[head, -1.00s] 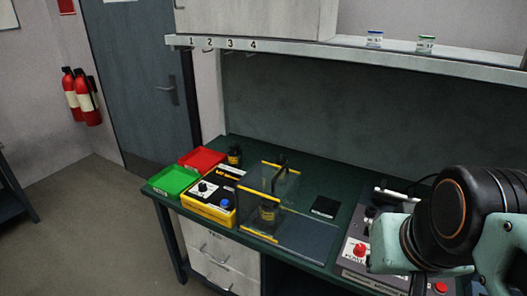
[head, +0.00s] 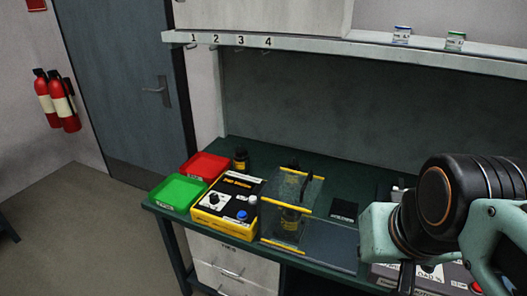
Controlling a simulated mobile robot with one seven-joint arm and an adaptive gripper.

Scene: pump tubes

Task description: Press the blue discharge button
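The blue button (head: 241,214) sits on the top front right of a yellow and black tester box (head: 228,197) on the green bench. A white knob or cap (head: 252,200) is beside it, and a black knob (head: 214,199) is to its left. My arm (head: 440,210) comes in from the right, well to the right of the box. My gripper's fingers are not clearly shown; the arm's end drops toward the bottom edge of the picture.
A clear guard with yellow edges (head: 292,172) stands right of the box, with a dark yellow-labelled pump tube inside. Red (head: 205,167) and green (head: 178,192) trays lie to the left. A dark bottle (head: 241,160) stands behind. A shelf (head: 330,48) overhangs the bench.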

